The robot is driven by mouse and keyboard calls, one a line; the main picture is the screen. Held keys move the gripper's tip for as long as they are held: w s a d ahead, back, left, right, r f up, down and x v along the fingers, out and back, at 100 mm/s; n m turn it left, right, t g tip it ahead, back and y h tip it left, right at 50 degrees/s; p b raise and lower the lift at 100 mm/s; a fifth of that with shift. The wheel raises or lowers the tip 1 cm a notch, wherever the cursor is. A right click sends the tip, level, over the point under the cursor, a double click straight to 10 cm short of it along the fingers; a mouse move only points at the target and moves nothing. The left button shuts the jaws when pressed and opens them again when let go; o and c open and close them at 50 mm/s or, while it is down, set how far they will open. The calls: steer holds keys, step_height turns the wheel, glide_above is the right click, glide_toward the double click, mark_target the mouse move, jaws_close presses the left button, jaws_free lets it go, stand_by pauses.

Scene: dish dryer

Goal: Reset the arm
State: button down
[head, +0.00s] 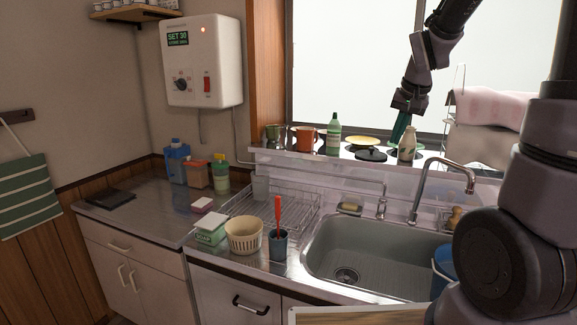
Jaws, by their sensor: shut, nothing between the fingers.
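My arm comes down from the top right in front of the window. My gripper (398,130) hangs at its end above the back ledge, pointing down. Its narrow dark-green fingers look closed together, with no object visible between them. The dish rack (290,207) stands left of the sink, well away from my gripper.
The sink (375,250) has a tall faucet (443,168).

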steer(key=s+a+r+t, duration=0.1)
steer(key=s+r, duration=0.4)
steer(key=s, duration=0.5)
steer(key=s+a+r+t+y, duration=0.1)
steer(key=s+a+r, duration=0.2)
steer(key=s, duration=0.6)
step_height(320, 180, up, 2)
steer(key=shift+s+a+r+n+y, duration=0.1)
steer(key=shift+s+a+n+y, duration=0.05)
steer(key=shift+s+n+y, duration=0.2)
